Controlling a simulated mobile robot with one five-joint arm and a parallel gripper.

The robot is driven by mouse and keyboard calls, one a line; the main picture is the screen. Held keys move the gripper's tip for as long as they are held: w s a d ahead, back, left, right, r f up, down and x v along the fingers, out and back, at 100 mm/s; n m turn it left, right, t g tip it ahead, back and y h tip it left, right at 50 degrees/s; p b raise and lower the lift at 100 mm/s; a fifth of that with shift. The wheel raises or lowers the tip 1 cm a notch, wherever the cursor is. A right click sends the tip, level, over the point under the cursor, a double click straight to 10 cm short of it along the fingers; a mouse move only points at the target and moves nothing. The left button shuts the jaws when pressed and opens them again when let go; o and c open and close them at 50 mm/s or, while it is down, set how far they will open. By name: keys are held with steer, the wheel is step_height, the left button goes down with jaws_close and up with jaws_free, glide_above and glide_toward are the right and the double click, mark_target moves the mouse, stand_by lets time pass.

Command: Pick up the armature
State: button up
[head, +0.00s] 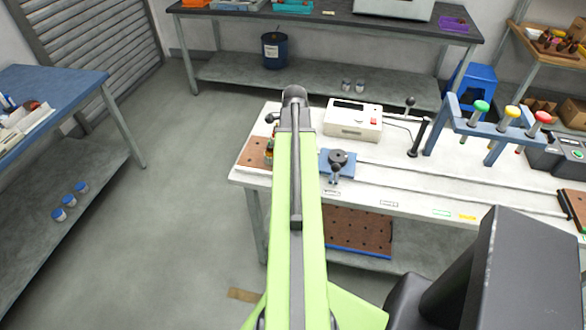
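My green arm link runs up the middle of the head view and ends at a grey joint above the workbench. My gripper does not show; it is hidden behind or beyond that joint. Small dark, reddish and green parts (269,147) stand at the right edge of a brown board (252,152) on the left end of the white workbench (400,175). My arm partly covers them. I cannot tell whether one of them is the armature. A blue fixture (345,172) with a dark round piece (338,158) sits just right of my arm.
A white machine (352,119) with a crank stands behind the blue fixture. A blue rack (485,125) holds several coloured-top tools at right. A brown perforated tray (358,230) lies on the lower shelf. A blue table (50,92) is at left. Floor (185,200) between is clear.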

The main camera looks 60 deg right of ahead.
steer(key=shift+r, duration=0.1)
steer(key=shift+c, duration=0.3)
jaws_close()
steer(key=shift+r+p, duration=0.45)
steer(key=shift+p, duration=0.1)
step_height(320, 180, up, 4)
steer(key=p, duration=0.3)
steer(key=shift+p, duration=0.4)
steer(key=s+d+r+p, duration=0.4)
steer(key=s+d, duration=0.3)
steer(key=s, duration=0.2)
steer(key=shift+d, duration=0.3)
